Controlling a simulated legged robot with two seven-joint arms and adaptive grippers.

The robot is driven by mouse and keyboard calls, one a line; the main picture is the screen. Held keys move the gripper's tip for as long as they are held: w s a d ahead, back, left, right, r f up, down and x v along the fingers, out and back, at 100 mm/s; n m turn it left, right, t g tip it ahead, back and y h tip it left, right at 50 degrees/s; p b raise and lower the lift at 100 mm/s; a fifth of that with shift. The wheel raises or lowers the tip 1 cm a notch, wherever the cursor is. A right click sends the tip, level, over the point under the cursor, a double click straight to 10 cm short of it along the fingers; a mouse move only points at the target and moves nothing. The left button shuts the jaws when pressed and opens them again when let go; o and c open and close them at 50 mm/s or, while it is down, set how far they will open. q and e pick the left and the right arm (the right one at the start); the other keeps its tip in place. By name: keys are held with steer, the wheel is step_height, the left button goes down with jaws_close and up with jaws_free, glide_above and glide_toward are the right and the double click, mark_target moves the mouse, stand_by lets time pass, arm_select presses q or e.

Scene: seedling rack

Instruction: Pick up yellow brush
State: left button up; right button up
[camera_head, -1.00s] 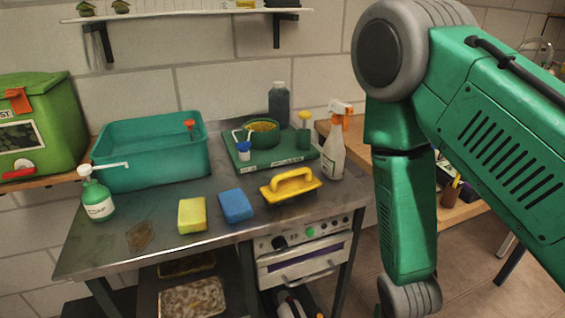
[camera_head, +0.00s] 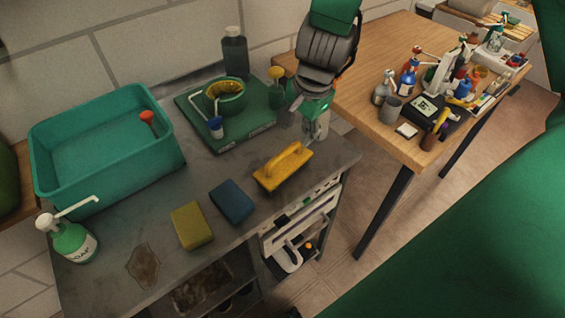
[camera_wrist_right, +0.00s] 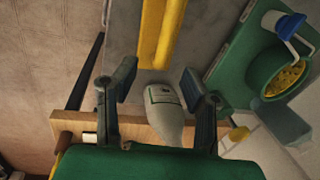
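The yellow brush (camera_head: 283,167) lies on the metal counter near its right front edge, handle up. It also shows in the right wrist view as a yellow bar (camera_wrist_right: 162,30) at the top middle, beyond the fingertips. My right gripper (camera_head: 312,106) is above the counter's right end, behind the brush in the head view, and apart from it. In the right wrist view its two dark fingers (camera_wrist_right: 158,75) are spread wide, with no brush between them. My left gripper is in neither view.
A white spray bottle (camera_head: 321,127) is partly hidden by my right gripper; it shows between the fingers in the wrist view (camera_wrist_right: 166,118). A blue sponge (camera_head: 231,202) and yellow sponge (camera_head: 191,226) lie left of the brush. A green tray (camera_head: 205,132) stands behind.

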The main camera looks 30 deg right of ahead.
mark_target(286, 149)
steer(key=f, duration=0.3)
steer(key=shift+w, duration=0.4)
steer(key=shift+a+f, duration=0.35)
steer(key=shift+a, duration=0.05)
steer(key=f, duration=0.3)
steer(key=w+f+b, duration=0.1)
steer(key=shift+w+a+f, duration=0.1)
steer(key=shift+a+f, duration=0.05)
steer(key=shift+a, duration=0.25)
steer(key=shift+d+f, duration=0.15)
steer(key=shift+f, duration=0.05)
steer(key=shift+d, duration=0.25)
jaws_close()
steer(key=shift+a, duration=0.35)
steer(key=shift+r, duration=0.35)
steer(key=r, duration=0.3)
steer(key=r+p, duration=0.1)
steer(key=r, duration=0.1)
steer(key=r+p, duration=0.1)
steer(key=r, duration=0.2)
steer(key=shift+d+r, duration=0.25)
steer(key=shift+r, duration=0.05)
steer(key=shift+a+r, duration=0.25)
steer(key=shift+r, duration=0.2)
